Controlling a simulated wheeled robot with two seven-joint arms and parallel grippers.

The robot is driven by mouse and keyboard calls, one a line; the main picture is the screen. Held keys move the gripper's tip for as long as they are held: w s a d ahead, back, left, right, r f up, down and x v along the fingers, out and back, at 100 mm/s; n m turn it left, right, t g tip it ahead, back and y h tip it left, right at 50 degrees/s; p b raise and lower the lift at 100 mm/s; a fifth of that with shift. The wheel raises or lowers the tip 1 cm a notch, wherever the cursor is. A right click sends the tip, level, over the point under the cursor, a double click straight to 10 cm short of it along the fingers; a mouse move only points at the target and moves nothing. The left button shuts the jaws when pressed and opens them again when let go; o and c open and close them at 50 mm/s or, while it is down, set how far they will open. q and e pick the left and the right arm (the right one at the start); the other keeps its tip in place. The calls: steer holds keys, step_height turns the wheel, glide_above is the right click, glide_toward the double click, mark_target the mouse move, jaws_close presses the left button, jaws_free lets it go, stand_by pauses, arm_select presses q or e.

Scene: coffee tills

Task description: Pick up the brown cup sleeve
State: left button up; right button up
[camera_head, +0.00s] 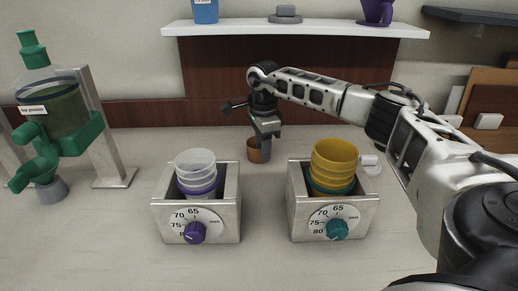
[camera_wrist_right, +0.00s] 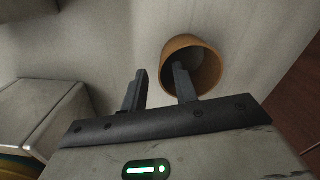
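The brown cup sleeve (camera_head: 256,154) stands on the counter behind the two metal boxes, near the middle of the head view. In the right wrist view the sleeve (camera_wrist_right: 212,66) shows as a hollow ring with its open end facing the camera. My right gripper (camera_head: 264,130) is just above it, pointing down. Its fingers (camera_wrist_right: 159,70) are apart. One finger overlaps the sleeve's opening and the other is outside, left of the rim. I cannot tell how deep the finger reaches or whether it touches the wall. My left gripper is not in view.
A metal box with clear and purple cups (camera_head: 196,170) stands front left. A green dispenser (camera_head: 55,115) is at the far left. A white shelf (camera_head: 300,29) runs above the back.

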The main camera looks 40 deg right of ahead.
steer(key=shift+f, duration=0.95)
jaws_close()
steer(key=shift+r, duration=0.15)
